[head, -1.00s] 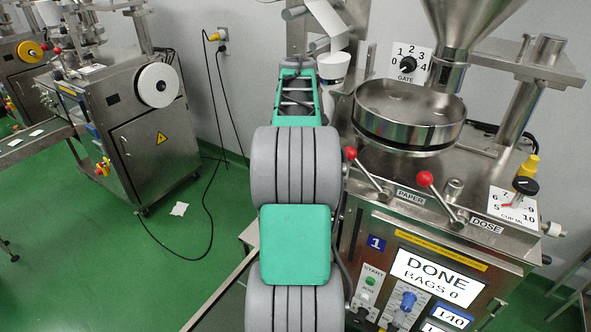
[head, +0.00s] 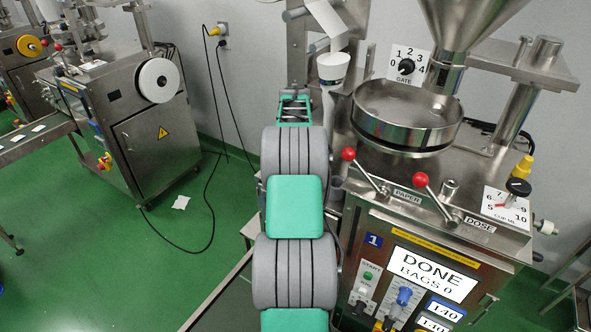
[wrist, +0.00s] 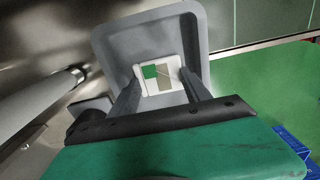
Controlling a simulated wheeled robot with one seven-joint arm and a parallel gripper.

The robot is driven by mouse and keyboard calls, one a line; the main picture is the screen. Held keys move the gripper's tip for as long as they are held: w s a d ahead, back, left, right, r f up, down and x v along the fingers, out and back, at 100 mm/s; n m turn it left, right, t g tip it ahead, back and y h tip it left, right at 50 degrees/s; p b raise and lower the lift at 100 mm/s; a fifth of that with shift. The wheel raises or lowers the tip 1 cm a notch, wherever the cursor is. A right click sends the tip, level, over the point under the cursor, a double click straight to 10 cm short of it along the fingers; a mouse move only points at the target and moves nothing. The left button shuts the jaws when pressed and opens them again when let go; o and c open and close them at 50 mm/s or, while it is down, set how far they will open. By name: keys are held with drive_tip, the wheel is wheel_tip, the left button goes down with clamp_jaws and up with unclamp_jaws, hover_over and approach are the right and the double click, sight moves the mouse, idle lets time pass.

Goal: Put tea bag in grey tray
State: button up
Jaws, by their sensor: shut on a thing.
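In the wrist view my gripper (wrist: 162,79) is shut on the tea bag (wrist: 165,85), a small pale packet with a green square tag. The tea bag sits between the two dark fingers. The grey tray (wrist: 118,40), with rounded corners and a raised rim, lies directly behind and below the tea bag. I cannot tell whether the bag touches the tray floor. In the head view my arm hides the gripper, tea bag and tray.
Another machine (head: 150,130) stands at left. A white scrap (head: 181,202) and a black cable lie on the green floor.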

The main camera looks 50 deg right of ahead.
drive_tip(key=shift+f, duration=0.2)
drive_tip(key=o, duration=1.3)
drive_tip(key=shift+r, duration=0.1)
wheel_tip(320, 180, up, 12)
drive_tip(key=b, duration=0.1)
drive_tip(key=w+a+r, duration=0.2)
drive_tip(key=w+a, duration=0.1)
drive_tip(key=a, duration=0.4)
drive_tip(key=w+a+r, duration=0.2)
drive_tip(key=w+a, duration=0.1)
drive_tip(key=a, duration=0.5)
drive_tip(key=s+a+f+t, duration=0.1)
drive_tip(key=s+a, duration=0.2)
drive_tip(key=a, duration=0.9)
drive_tip(key=s+a+f+t, duration=0.1)
drive_tip(key=s+a+t, duration=0.15)
drive_tip(key=a, duration=0.95)
drive_tip(key=shift+m, duration=0.3)
drive_tip(key=s+a+f, duration=0.2)
drive_tip(key=a, duration=0.1)
drive_tip(key=s+a+f, duration=0.2)
drive_tip(key=s, duration=0.1)
drive_tip(key=s+a+f, duration=0.2)
drive_tip(key=s+a, duration=0.1)
drive_tip(key=shift+a+f, duration=0.15)
drive_tip(key=shift+a, duration=0.15)
